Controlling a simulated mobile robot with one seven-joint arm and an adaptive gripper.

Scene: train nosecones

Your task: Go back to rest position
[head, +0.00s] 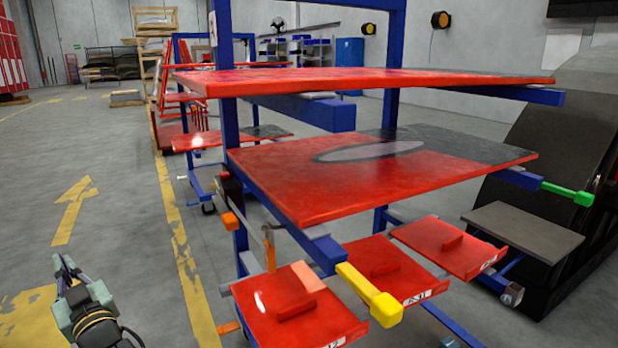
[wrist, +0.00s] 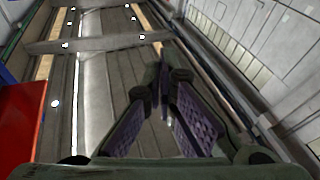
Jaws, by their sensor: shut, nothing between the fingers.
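My gripper (head: 66,271) is at the lower left of the head view, over the grey floor and clear of the rack. It points up and away. In the wrist view my gripper (wrist: 163,75) shows its two dark padded fingers meeting at the tips. It is shut and nothing is between the fingers. No object touches it in either view.
A blue rack (head: 228,120) with red panels (head: 350,172) stands to the right of my gripper. A yellow-capped bar (head: 370,294) and a green-capped bar (head: 568,193) stick out from it. A dark curved part (head: 565,130) stands at right. The floor at left is open.

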